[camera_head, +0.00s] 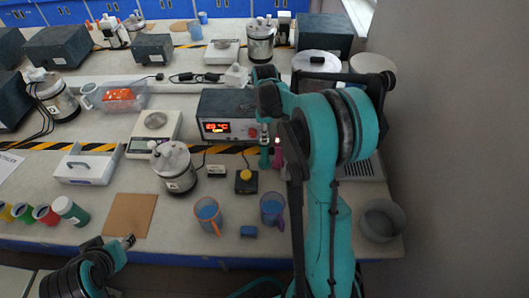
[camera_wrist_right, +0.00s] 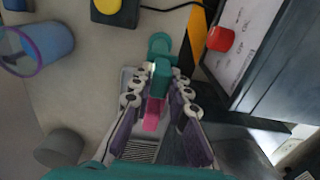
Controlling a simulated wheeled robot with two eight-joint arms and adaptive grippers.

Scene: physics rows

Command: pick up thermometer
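A teal and pink object, which I take for the thermometer, lies between the fingers of my right gripper (camera_wrist_right: 164,70) in the right wrist view. Its teal part (camera_wrist_right: 160,82) is at the fingertips and its pink part (camera_wrist_right: 153,115) is nearer the palm. The fingertips are close on both sides of the teal part; I cannot tell whether they press on it. In the head view, teal and pink parts (camera_head: 277,158) show in front of the display box, and my right arm hides much of that spot. My left gripper (camera_head: 128,241) is at the lower left, away from it, apparently empty.
The display box (camera_head: 229,126) stands just behind. A brown board (camera_head: 130,214) lies left.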

